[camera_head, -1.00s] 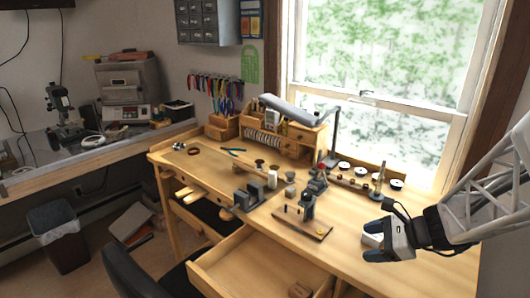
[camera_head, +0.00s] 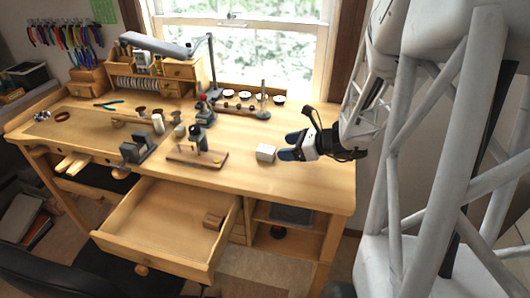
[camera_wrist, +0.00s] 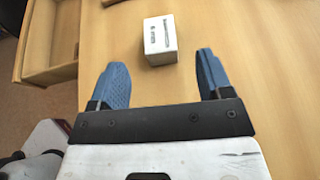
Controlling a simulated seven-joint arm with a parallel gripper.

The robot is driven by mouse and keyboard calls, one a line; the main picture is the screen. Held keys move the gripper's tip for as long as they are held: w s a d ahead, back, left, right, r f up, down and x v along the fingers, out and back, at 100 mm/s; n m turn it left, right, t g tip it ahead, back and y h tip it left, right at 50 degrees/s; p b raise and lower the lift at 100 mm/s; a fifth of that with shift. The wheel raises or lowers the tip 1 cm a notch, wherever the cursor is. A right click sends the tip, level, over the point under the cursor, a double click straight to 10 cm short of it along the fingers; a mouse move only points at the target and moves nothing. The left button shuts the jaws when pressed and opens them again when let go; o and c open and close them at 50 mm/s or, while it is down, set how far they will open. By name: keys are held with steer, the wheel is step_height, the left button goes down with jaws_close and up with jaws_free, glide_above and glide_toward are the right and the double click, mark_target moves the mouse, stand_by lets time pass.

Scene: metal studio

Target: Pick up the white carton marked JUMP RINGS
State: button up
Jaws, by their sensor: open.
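The white carton (camera_head: 266,153) stands on the right part of the wooden bench top. In the wrist view the carton (camera_wrist: 160,40) shows dark print on its sides, too small to read surely. My gripper (camera_head: 288,147) is just to the right of the carton in the head view, its blue fingers pointing left towards it. In the wrist view my gripper (camera_wrist: 161,75) is open and empty. The carton lies ahead of the gap between the fingertips, close to the fingertip line, and no finger appears to touch it.
A small tool on a wooden base (camera_head: 198,158) stands left of the carton. White round dishes (camera_head: 246,95) line the back near the window. A lamp (camera_head: 160,46) arches over the bench. An open drawer (camera_head: 165,215) juts out in front. Bench around the carton is clear.

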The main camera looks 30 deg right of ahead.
mark_target(267, 149)
steer(key=shift+x, duration=1.25)
steer(key=shift+f, duration=0.1)
steer(key=shift+x, duration=2.6)
steer(key=c, duration=1)
